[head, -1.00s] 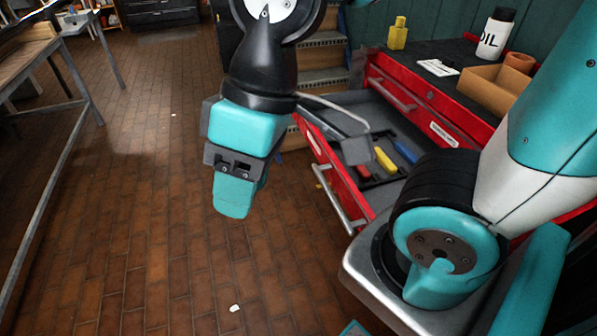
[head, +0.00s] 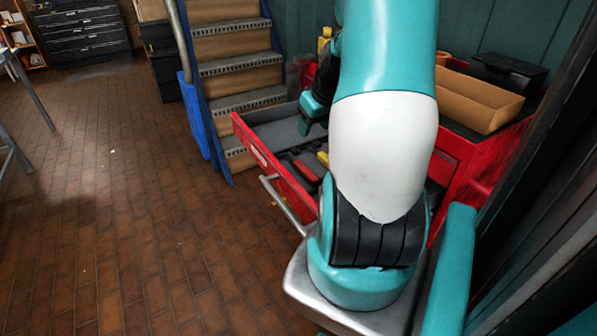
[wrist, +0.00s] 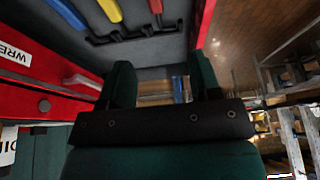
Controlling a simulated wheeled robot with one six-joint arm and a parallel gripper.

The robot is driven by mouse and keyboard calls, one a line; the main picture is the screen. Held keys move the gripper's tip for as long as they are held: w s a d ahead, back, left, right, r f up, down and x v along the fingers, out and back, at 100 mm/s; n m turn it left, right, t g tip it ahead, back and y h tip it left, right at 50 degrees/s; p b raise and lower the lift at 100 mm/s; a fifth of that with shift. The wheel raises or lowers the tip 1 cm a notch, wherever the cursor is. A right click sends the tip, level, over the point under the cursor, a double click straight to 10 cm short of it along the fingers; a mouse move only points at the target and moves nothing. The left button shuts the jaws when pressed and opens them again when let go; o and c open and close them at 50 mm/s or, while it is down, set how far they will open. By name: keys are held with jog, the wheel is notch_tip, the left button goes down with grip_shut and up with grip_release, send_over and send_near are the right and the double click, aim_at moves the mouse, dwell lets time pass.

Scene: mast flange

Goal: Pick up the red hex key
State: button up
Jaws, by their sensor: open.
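A red-handled tool (head: 305,172) lies in the open drawer (head: 250,118) in the head view; I take it for the red hex key, though its shape is too small to make out. In the wrist view a red handle (wrist: 155,6) shows at the top edge, cut off by the frame, in a dark tool holder. My gripper (head: 304,126) is above the drawer in the head view, partly hidden behind my own arm. Its two fingers (wrist: 160,64) stand apart in the wrist view with nothing between them. The gripper is apart from the red tool.
A yellow handle (wrist: 110,10) and a blue handle (wrist: 70,15) lie beside the red one. The red cabinet (head: 480,165) carries a cardboard box (head: 478,98) on top. Wooden stairs (head: 235,68) with a blue side rail stand behind the drawer.

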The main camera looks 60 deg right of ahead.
send_over(301, 164)
jog(key=s, duration=0.3)
jog(key=f, duration=1.1)
jog(key=shift+a, duration=0.4)
jog(key=x, duration=0.4)
jog(key=shift+w+a+f, duration=0.2)
jog(key=shift+w+f, duration=0.05)
jog(key=shift+w, duration=0.25)
jog(key=shift+w+d+f, duration=0.15)
jog(key=shift+w+f, duration=0.05)
jog(key=shift+f, duration=0.35)
jog(key=shift+f, duration=0.25)
jog(key=c, duration=1.1)
